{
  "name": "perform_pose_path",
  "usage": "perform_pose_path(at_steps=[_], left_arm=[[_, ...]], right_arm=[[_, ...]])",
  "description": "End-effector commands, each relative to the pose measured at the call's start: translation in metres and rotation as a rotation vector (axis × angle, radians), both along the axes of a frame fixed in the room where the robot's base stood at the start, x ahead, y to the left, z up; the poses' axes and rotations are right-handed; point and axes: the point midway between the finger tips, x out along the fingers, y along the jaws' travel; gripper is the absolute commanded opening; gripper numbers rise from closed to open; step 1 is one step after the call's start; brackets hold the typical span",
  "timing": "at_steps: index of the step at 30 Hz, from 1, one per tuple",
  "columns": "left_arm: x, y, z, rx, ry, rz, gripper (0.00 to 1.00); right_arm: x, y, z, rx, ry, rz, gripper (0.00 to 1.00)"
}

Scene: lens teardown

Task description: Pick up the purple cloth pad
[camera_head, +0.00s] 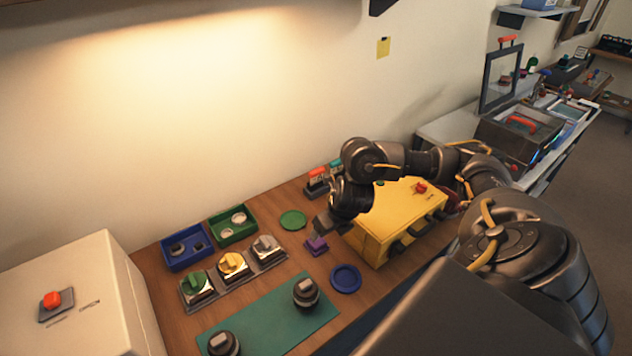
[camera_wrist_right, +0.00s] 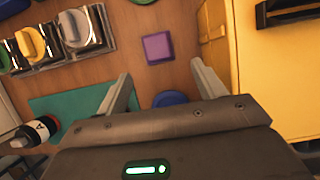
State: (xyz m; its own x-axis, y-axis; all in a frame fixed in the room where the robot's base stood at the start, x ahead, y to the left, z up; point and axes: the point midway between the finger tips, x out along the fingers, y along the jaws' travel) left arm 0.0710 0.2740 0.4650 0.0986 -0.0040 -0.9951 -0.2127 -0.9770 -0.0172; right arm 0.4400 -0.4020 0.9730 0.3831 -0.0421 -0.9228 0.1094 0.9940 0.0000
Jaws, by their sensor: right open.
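The purple cloth pad (camera_head: 316,245) lies on the wooden table, left of the yellow case, in the head view. It shows as a small purple square (camera_wrist_right: 157,47) in the right wrist view, with bare wood around it. My right gripper (camera_head: 324,228) hangs over the pad from the right. In the right wrist view its two fingers (camera_wrist_right: 160,85) are spread apart and empty, with the pad beyond the tips and roughly centred between them. The gripper is apart from the pad. My left gripper does not show.
The yellow case (camera_head: 375,240) stands close right of the pad. A blue round dish (camera_head: 345,279) and green mat (camera_head: 270,318) lie nearer. A row of coloured-knob blocks (camera_head: 232,266) is on the left, and a green disc (camera_head: 293,220) lies behind.

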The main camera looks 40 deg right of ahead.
Motion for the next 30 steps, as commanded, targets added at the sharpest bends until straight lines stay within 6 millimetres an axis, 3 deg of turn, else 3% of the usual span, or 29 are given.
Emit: perform_pose_path(at_steps=[1,6,16,24,30], left_arm=[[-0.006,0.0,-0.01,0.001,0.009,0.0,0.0],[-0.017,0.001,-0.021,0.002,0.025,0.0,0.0],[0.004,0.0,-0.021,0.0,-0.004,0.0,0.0],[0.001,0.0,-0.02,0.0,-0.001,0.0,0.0],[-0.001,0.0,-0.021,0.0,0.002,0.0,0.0]], right_arm=[[0.004,0.002,-0.015,0.004,0.004,0.0,0.69],[0.014,0.002,-0.036,0.004,0.003,0.002,0.69],[0.018,-0.002,-0.046,0.001,0.003,-0.003,0.69],[0.033,-0.002,-0.082,0.002,0.003,-0.004,0.69],[0.036,-0.003,-0.089,0.0,0.001,-0.001,0.69]])
